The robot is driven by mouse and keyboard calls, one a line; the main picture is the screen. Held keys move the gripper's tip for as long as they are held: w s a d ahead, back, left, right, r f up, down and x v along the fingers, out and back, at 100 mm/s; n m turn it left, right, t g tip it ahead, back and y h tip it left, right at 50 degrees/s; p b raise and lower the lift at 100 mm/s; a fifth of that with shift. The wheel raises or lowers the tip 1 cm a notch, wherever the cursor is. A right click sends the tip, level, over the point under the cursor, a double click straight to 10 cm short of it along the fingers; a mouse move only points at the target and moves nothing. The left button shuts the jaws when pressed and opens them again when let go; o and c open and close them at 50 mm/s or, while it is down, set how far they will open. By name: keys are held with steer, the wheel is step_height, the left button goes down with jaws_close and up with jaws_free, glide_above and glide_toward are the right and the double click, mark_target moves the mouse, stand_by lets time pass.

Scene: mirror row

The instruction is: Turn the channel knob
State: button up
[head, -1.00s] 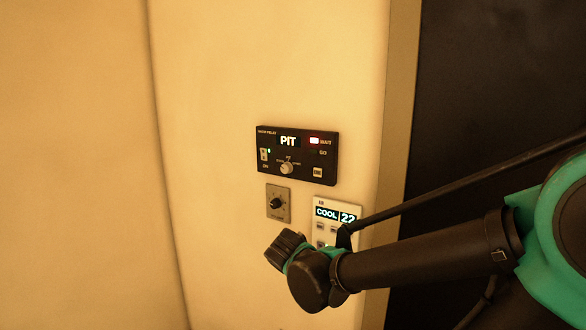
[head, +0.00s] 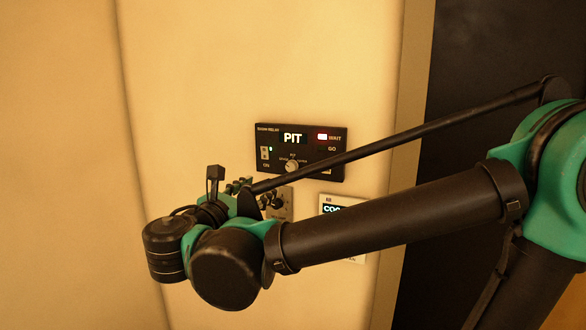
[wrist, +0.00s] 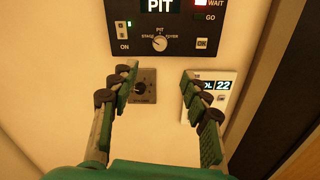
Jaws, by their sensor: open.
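The channel knob (head: 291,166) is a small round light knob on the black relay panel (head: 334,137), below the lit "PIT" display. It also shows in the wrist view (wrist: 160,43), with a pointer mark and the labels "STAGE", "PIT" and another word around it. The "WAIT" light is lit. My gripper (wrist: 157,74) is open and empty, its two green fingers spread below the knob and apart from it. In the head view the gripper is partly hidden by my arm, to the lower left of the panel.
A grey plate with a black dial (wrist: 142,88) sits below the panel, between my fingers in the wrist view. A white "COOL 22" unit (wrist: 224,84) is to its right, partly covered by my right finger. The panel also has a switch (wrist: 124,31) and an OK button (wrist: 202,43).

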mark_target(291, 167)
steer(key=x, duration=1.7)
steer(key=shift+w, duration=0.15)
jaws_close()
steer(key=shift+f+m, duration=0.1)
steer(key=shift+m, duration=0.2)
steer(key=m, duration=0.5)
steer(key=shift+d, duration=0.15)
steer(key=m, duration=0.6)
steer(key=shift+f, duration=0.1)
stand_by(0.3)
